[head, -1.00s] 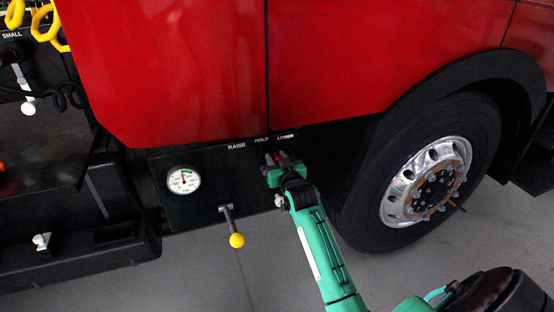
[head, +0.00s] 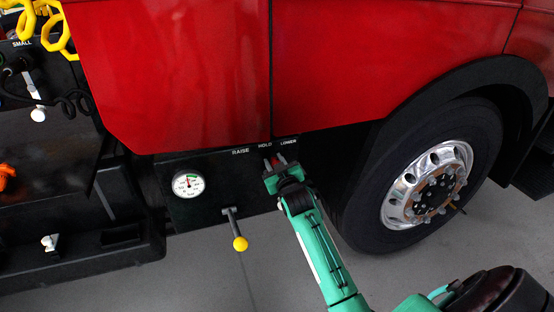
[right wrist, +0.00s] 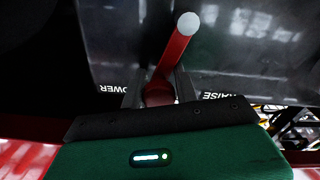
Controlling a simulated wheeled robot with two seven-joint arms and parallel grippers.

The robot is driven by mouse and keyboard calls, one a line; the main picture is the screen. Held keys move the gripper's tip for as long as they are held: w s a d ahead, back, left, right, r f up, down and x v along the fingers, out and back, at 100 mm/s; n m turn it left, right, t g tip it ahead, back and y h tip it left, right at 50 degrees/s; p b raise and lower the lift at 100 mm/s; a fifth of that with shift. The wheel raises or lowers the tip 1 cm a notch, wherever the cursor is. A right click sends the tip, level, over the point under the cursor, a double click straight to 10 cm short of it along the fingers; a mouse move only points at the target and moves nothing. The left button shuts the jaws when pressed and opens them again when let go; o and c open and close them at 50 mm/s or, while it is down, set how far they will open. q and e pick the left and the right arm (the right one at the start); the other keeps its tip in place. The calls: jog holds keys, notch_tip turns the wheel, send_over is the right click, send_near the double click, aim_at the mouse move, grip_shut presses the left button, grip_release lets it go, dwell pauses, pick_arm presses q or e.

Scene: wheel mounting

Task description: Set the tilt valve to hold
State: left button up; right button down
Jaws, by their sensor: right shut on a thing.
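The red tilt valve lever (right wrist: 176,50) with a pale round end stands between my right gripper's fingers (right wrist: 160,90) in the right wrist view. In the head view my right gripper (head: 275,163) is shut on it at the dark valve panel (head: 215,205). It sits just below the HOLD label (head: 265,145), left of the LOWER label (head: 288,142) and right of the RAISE label (head: 240,152). The gripper hides most of the lever in the head view. My left gripper is not in view.
A round gauge (head: 188,184) and a yellow-knobbed lever (head: 240,243) are on the panel's left. The red truck body (head: 180,70) hangs just above. A wheel (head: 430,185) stands to the right. Yellow chain (head: 50,30) hangs at the upper left.

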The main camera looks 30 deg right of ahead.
jog(key=shift+a+n+p, duration=0.15)
jog(key=shift+n+p, duration=0.3)
jog(key=shift+n, duration=0.25)
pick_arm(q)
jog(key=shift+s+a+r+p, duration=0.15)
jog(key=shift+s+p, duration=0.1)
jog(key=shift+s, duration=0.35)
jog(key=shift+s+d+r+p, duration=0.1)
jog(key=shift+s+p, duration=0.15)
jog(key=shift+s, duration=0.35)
pick_arm(e)
jog(key=shift+w+a+n, duration=0.2)
jog(key=shift+a+n, duration=0.4)
jog(key=shift+n, duration=0.6)
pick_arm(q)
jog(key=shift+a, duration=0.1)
pick_arm(e)
jog(key=c, duration=1.1)
grip_release()
jog(key=shift+d, duration=0.15)
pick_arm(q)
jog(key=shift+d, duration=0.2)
pick_arm(e)
jog(key=shift+r, duration=0.1)
